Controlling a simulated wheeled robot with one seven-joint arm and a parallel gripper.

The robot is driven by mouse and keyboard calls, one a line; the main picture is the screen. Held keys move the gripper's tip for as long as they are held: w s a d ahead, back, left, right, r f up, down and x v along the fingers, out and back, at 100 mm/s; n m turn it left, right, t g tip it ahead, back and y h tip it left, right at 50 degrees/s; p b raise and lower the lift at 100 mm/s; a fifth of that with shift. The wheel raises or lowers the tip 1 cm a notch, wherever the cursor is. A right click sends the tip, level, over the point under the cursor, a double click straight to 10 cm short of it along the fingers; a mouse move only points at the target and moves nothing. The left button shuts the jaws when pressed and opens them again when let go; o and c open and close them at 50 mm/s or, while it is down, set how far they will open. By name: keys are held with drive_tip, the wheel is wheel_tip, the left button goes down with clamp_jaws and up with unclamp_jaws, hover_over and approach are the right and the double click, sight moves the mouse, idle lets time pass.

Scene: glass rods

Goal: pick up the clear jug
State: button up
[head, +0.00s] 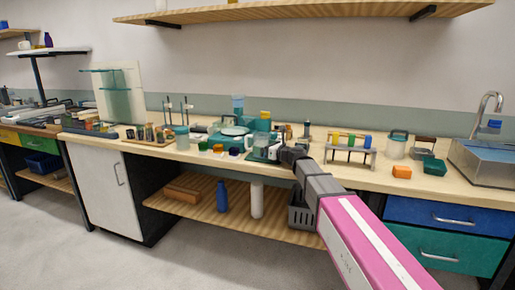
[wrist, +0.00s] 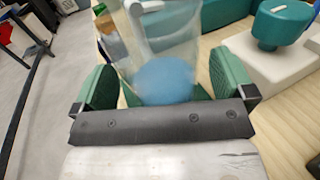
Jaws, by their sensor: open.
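The clear jug (wrist: 165,45) is in the wrist view, a see-through vessel with a pale handle and something blue showing at its bottom. It stands between the two green fingers of my gripper (wrist: 164,78), which are open, with a gap on each side. In the head view the clear jug (head: 261,145) seems to be the see-through vessel on the bench just left of my gripper (head: 281,153). My arm partly covers that spot, so contact cannot be told there.
A teal-topped device on a white base (wrist: 283,30) stands close on the right in the wrist view. Small coloured blocks (head: 218,149) lie to the left on the bench.

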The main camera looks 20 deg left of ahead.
sight(266, 138)
drive_tip(key=shift+a, duration=0.1)
drive_tip(key=c, duration=1.1)
drive_tip(key=shift+o, duration=0.3)
drive_tip(key=shift+r, duration=0.1)
drive_tip(key=shift+r, duration=0.5)
drive_tip(key=r, duration=0.3)
drive_tip(key=shift+s+a+r, duration=0.2)
drive_tip(key=shift+r, duration=0.05)
drive_tip(key=s+a+r, duration=0.6)
drive_tip(key=s+a, duration=0.1)
drive_tip(key=a, duration=0.1)
drive_tip(key=shift+s+r, duration=0.2)
drive_tip(key=shift+s, duration=0.05)
